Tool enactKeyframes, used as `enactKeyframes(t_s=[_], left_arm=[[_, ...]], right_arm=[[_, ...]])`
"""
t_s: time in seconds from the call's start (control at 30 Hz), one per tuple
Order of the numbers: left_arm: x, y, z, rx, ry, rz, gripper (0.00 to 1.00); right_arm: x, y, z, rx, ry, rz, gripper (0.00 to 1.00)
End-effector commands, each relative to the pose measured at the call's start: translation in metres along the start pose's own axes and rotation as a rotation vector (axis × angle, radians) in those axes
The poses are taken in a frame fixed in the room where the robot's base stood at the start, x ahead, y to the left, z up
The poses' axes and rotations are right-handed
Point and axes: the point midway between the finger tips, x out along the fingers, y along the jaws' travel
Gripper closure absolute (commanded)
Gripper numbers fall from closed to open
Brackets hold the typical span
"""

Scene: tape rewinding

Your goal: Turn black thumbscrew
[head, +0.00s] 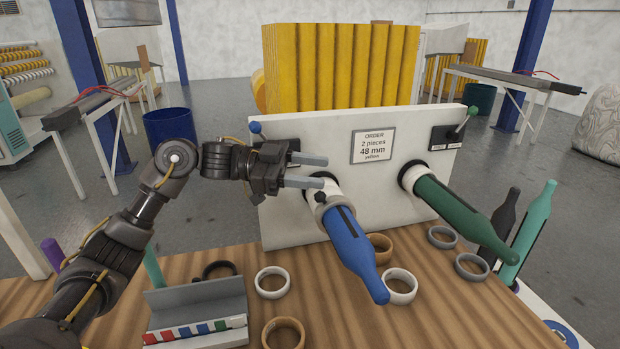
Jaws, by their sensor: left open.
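A small black thumbscrew (320,197) sits on the left side of the grey collar (330,193) around the base of the blue spindle (351,247). The spindle sticks out from the white panel toward me and slopes down. My left gripper (324,171) is open and empty, its two grey fingers pointing right. The fingertips are just above the collar and thumbscrew in the picture, the lower one close to the collar. I cannot tell whether it touches. My right gripper is out of view.
The white panel (385,205) bears an order sign (373,146) and a green spindle (455,215) to the right. Several loose rings, including a white one (272,282), lie on the wooden table (350,325). A grey tray (197,299) stands at front left.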

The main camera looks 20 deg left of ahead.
Motion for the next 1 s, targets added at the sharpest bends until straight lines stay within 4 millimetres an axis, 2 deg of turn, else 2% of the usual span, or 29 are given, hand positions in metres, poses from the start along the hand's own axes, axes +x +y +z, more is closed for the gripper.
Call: enactKeyframes(t_s=[0.2, 0.43, 0.63, 1.0], left_arm=[[0.006, 0.04, -0.034, 0.006, -0.001, 0.003, 0.55], [0.01, 0.068, -0.06, 0.003, 0.0, 0.001, 0.55], [0.012, 0.076, -0.067, 0.0, -0.001, 0.0, 0.55], [0.012, 0.077, -0.068, -0.001, 0.0, 0.0, 0.55]], right_arm=[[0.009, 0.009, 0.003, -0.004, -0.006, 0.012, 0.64], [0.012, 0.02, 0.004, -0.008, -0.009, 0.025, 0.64], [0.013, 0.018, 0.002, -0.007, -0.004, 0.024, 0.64], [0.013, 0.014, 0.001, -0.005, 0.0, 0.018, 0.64]])
